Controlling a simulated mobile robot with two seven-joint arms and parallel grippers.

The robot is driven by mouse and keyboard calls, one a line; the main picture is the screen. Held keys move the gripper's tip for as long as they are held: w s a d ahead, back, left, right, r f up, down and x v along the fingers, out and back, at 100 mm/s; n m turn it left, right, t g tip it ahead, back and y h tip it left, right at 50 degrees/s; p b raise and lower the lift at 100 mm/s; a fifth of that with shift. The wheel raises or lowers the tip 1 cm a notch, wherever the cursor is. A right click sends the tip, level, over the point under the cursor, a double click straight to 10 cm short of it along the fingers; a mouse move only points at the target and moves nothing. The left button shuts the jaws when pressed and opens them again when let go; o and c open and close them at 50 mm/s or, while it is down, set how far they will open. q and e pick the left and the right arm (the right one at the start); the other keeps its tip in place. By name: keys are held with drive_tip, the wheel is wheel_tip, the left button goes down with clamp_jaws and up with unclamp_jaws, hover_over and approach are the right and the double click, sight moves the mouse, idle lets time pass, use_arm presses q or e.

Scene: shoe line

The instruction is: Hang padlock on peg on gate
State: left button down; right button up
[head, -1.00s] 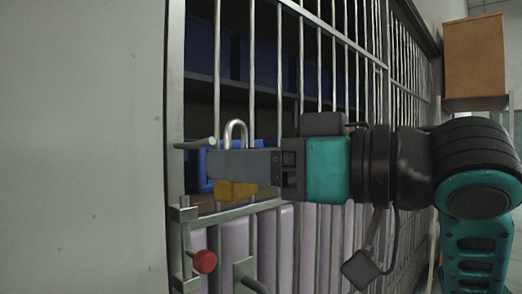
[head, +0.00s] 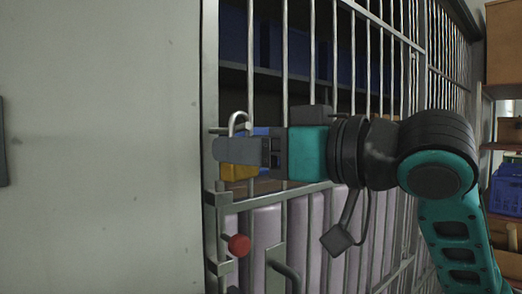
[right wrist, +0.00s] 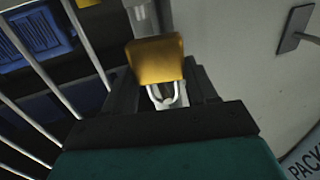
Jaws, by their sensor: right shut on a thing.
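The padlock has a yellow body (head: 239,172) and a silver shackle that points up in the head view. In the right wrist view the yellow body (right wrist: 155,60) sits between the fingers with part of the shackle (right wrist: 166,96) below it. My right gripper (head: 232,150) is shut on the padlock in front of the gate (head: 285,60). The peg (head: 216,130) is a short grey rod at the gate's left edge, mostly hidden behind the shackle and gripper. The shackle overlaps the peg's end in the picture; I cannot tell whether it is around it. My left gripper is not in view.
A red-knobbed bolt (head: 238,244) and a grey handle (head: 283,270) are on the gate below the gripper. A plain pale wall (head: 100,150) stands on the left. Blue bins show behind the bars. A shelf with a blue crate (head: 507,190) is at the far right.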

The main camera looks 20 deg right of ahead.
drive_tip(key=shift+w+a, duration=0.25)
drive_tip(key=shift+w, duration=0.5)
drive_tip(key=shift+w+a+f, duration=0.2)
drive_tip(key=shift+w+f, duration=0.15)
drive_tip(key=shift+w, duration=0.15)
drive_tip(key=shift+f, duration=0.1)
drive_tip(key=o, duration=1.3)
